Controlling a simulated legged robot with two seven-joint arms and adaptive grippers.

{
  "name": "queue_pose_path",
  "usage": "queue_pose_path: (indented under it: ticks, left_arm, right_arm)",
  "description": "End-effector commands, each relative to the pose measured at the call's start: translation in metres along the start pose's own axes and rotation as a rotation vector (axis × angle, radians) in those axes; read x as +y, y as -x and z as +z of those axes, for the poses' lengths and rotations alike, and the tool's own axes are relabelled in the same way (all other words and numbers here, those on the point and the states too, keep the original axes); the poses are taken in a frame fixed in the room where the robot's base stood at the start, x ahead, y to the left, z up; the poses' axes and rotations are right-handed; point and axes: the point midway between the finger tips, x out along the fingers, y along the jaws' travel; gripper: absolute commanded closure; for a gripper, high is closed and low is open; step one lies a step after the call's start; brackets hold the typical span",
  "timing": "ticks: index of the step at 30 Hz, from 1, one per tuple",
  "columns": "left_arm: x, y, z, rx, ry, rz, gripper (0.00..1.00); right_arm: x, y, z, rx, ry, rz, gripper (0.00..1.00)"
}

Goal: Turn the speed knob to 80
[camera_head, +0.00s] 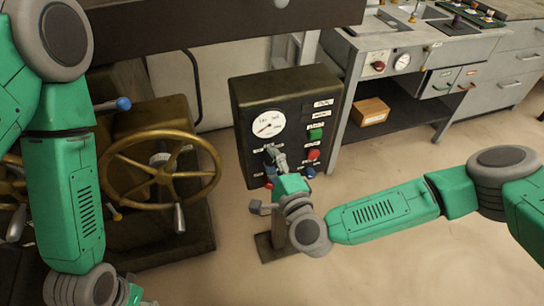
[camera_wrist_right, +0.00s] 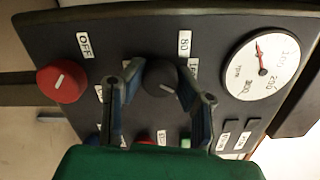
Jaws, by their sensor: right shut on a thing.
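The control box (camera_head: 240,104) stands upright with a dial gauge (camera_head: 268,124) on its face. An "80" label (camera_wrist_right: 184,43) sits just above and right of the knob. My right gripper (camera_wrist_right: 160,92) is shut on the knob, one finger each side; the right finger partly hides another label. In the head view the right gripper (camera_head: 274,158) reaches the box face. My left gripper (camera_head: 132,292) shows only its green base at the bottom edge; its fingers cannot be made out.
A red knob (camera_wrist_right: 62,82) beside an "OFF" label (camera_wrist_right: 84,45) is on the same panel. Green, red and blue buttons (camera_head: 312,154) line its right side. A brass handwheel (camera_head: 112,180) stands left of the box. A grey bench (camera_head: 350,100) is behind right; floor in front right is clear.

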Motion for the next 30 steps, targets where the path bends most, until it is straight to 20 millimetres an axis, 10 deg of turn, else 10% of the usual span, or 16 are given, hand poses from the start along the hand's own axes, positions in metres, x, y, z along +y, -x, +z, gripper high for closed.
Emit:
queue_pose_path:
  ticks: [30]
  left_arm:
    - [0.0,0.051,-0.003,0.0,0.0,0.0,0.6]
  right_arm:
    - [0.007,0.006,0.006,0.01,0.958,0.078,1.0]
